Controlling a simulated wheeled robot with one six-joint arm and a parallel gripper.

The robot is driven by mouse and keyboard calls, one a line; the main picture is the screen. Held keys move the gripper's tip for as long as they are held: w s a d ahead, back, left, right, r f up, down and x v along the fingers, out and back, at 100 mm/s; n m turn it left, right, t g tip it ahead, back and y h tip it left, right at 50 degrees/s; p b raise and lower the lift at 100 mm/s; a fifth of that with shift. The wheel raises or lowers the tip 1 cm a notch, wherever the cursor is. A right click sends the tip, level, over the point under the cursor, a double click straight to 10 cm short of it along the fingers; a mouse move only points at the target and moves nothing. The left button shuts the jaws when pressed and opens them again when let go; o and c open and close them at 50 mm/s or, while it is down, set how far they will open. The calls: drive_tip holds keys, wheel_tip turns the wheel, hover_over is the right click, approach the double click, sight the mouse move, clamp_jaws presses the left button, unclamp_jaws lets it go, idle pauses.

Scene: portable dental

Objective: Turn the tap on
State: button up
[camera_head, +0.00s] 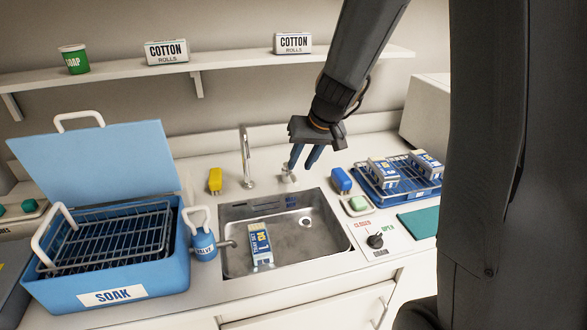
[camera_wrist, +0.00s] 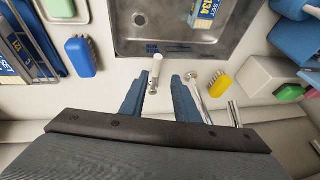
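The tap has a tall chrome spout (camera_head: 246,158) at the back edge of the sink (camera_head: 228,262). A small tap lever (camera_head: 287,174) with a pale handle stands to the right of the spout. In the wrist view the lever (camera_wrist: 157,68) shows in line with the gap between my fingertips, its lower end partly between them. My gripper (camera_head: 303,165) has two blue fingers pointing down, set apart, just above and to the right of the lever in the head view. In the wrist view the gripper (camera_wrist: 160,80) is open. I cannot tell whether a finger touches the lever.
A yellow brush (camera_head: 215,180) and a blue brush (camera_head: 341,180) flank the tap. A blue-and-white pack (camera_head: 261,246) lies in the sink.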

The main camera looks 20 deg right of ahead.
sight(295, 179)
drive_tip(key=shift+d+x, duration=0.15)
drive_tip(key=shift+x, duration=1.6)
drive_tip(key=shift+d+x, duration=0.15)
drive_tip(key=shift+x, duration=1.65)
drive_tip(key=shift+s+f, duration=0.1)
drive_tip(key=shift+c, duration=0.5)
